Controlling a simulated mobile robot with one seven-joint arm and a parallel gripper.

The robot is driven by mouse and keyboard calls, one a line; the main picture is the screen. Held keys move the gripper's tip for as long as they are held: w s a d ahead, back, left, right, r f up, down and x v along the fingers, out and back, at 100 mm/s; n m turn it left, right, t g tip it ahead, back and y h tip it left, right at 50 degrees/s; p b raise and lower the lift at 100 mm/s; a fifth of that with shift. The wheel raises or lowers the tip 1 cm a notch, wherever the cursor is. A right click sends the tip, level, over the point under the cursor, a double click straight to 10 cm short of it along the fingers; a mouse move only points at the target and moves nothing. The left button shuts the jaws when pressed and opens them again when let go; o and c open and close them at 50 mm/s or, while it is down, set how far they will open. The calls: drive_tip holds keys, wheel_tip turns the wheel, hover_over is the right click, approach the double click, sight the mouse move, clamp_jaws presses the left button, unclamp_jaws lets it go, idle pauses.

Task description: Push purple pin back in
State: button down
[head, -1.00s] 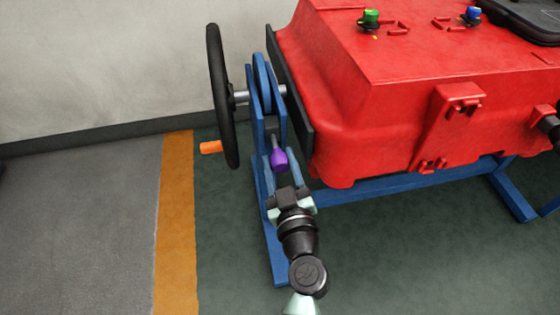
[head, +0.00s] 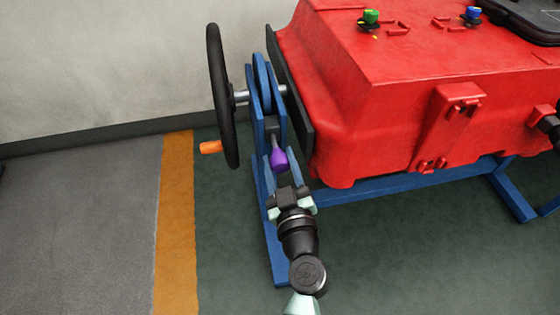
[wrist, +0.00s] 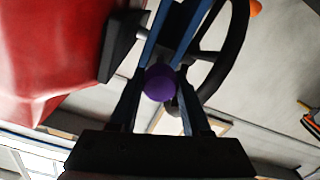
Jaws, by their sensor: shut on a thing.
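The purple pin (head: 279,160) has a rounded purple knob and a grey shaft that runs up to the blue bracket (head: 264,100) beside the red tank. The knob faces me in the wrist view (wrist: 160,83), in the middle, between my two fingers. My gripper (head: 282,170) comes from below and is shut on the purple pin, one finger on each side of it. How far the shaft sits in the bracket is hidden behind the knob.
A black handwheel (head: 221,95) with an orange handle (head: 210,147) stands left of the bracket. The red tank (head: 400,90) fills the upper right, on a blue frame (head: 400,180). The floor left of the bracket is clear.

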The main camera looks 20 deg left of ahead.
sight(276, 146)
drive_tip(key=b+x, duration=0.1)
drive_tip(key=x, duration=0.2)
drive_tip(key=shift+w+a+f+b, duration=0.1)
drive_tip(key=shift+w+f+b, duration=0.05)
drive_tip(key=shift+b, duration=0.2)
drive_tip(key=shift+w+a, duration=0.15)
drive_tip(key=shift+w, duration=0.15)
drive_tip(key=shift+a+r, duration=0.1)
drive_tip(key=shift+r, duration=0.15)
drive_tip(key=shift+w, duration=0.1)
drive_tip(key=shift+c, duration=1.8)
unclamp_jaws()
drive_tip(key=shift+f, duration=0.1)
drive_tip(key=b+v, duration=0.1)
drive_tip(key=v, duration=1.2)
